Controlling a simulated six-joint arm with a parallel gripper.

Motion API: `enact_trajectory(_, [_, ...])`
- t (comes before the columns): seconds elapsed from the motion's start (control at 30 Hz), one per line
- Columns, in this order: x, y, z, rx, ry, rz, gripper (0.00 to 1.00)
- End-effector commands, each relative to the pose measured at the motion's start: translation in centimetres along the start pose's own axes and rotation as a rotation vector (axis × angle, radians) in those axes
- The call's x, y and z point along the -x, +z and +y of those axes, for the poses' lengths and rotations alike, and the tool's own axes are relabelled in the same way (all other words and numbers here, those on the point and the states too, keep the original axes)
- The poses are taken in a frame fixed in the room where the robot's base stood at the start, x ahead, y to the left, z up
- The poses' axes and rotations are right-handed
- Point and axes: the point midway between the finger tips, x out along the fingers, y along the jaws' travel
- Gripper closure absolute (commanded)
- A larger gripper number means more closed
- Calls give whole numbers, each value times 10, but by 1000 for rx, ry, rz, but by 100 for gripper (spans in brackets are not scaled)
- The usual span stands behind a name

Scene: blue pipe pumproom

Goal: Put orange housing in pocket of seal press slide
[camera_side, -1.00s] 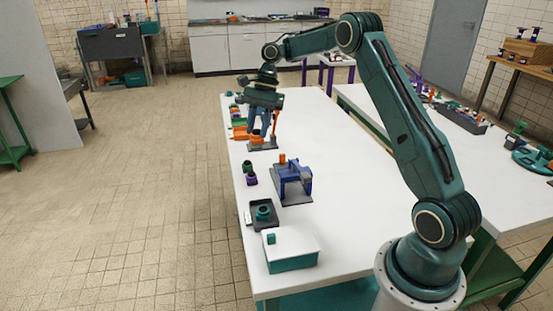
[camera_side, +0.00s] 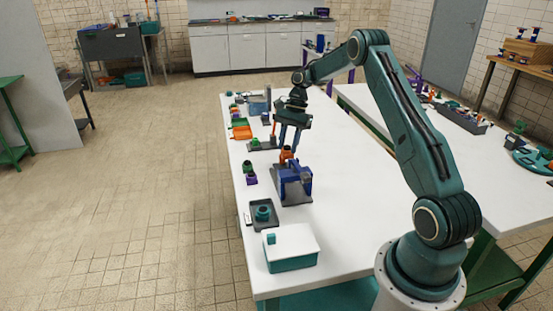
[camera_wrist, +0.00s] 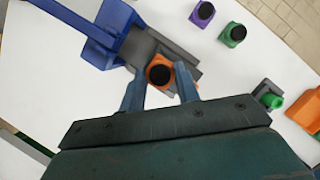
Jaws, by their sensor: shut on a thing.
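The orange housing (camera_wrist: 153,84), a block with a round dark top, is between the fingertips of my gripper (camera_wrist: 160,92) in the wrist view. My gripper is shut on it. In the side view my gripper (camera_side: 288,146) points down over the far end of the seal press, with the orange housing (camera_side: 286,154) at its tips. The blue seal press (camera_side: 295,176) stands on the white table; its grey slide (camera_wrist: 184,52) passes under the housing in the wrist view. The pocket is hidden beneath the housing, and I cannot tell whether the housing touches the slide.
A purple block (camera_wrist: 203,12) and a green block (camera_wrist: 232,34), both with dark round tops, stand beside the press. A dark tray with a teal ring (camera_side: 263,212) and a white-lidded teal box (camera_side: 290,246) sit nearer. The table's right side (camera_side: 350,190) is clear.

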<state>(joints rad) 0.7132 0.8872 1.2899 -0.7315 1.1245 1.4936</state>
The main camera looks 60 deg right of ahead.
Motion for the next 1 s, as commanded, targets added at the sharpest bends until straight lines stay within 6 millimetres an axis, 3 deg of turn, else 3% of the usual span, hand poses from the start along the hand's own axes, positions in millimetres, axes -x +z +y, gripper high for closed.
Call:
enact_trajectory(0.2, [-22,-8,0,0,2,-1,95])
enact_trajectory(0.47, [-27,-11,0,0,1,0,95])
enact_trajectory(0.8, [-57,-23,0,0,2,-2,95])
enact_trajectory(1.0, [-63,-26,0,0,1,0,95])
